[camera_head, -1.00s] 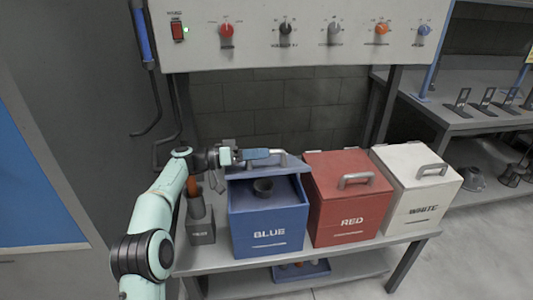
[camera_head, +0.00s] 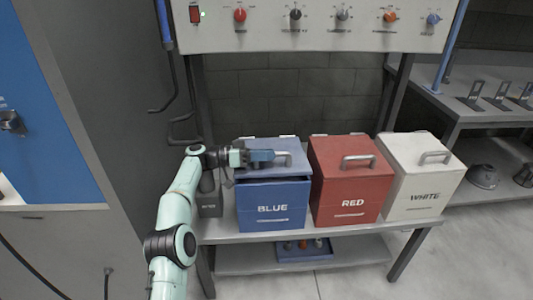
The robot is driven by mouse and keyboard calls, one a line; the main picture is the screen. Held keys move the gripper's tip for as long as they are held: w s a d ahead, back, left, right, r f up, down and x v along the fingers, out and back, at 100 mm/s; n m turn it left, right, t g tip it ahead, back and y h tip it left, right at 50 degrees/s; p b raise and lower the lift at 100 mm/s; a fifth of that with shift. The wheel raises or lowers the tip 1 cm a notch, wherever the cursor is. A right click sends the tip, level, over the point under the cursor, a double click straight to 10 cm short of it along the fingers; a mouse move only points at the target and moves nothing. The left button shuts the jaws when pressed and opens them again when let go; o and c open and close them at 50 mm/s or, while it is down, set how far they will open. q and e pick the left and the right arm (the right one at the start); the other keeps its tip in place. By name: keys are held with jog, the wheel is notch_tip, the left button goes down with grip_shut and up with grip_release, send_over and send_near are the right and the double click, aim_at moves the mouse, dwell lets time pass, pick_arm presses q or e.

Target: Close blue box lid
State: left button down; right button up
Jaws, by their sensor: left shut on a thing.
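The blue box (camera_head: 272,215), labelled BLUE, stands on the bench's upper shelf. Its blue lid (camera_head: 272,172) lies low over the opening, close to flat. A thin dark line shows under its front right edge, and I cannot tell whether it is fully seated. My left gripper (camera_head: 268,156) comes in from the left above the lid and is shut on the grey lid handle (camera_head: 284,155). The fingertips partly cover the handle. The inside of the box is hidden by the lid. My right gripper is not in view.
A red box (camera_head: 347,205) and a white box (camera_head: 413,200) stand to the right, lids down. A grey container (camera_head: 209,203) is left of the blue box, partly behind my arm. A control panel (camera_head: 315,40) hangs above. A blue tray (camera_head: 304,252) sits below.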

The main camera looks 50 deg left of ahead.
pick_arm(q)
jog(key=shift+d, duration=0.15)
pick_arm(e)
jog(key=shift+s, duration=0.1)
pick_arm(q)
jog(key=c, duration=1.3)
grip_release()
jog(key=shift+c, duration=0.2)
jog(key=shift+o, duration=1.4)
jog(key=shift+s+d+r, duration=0.1)
jog(key=shift+s, duration=0.1)
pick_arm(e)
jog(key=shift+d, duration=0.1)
pick_arm(q)
jog(key=shift+w, duration=0.1)
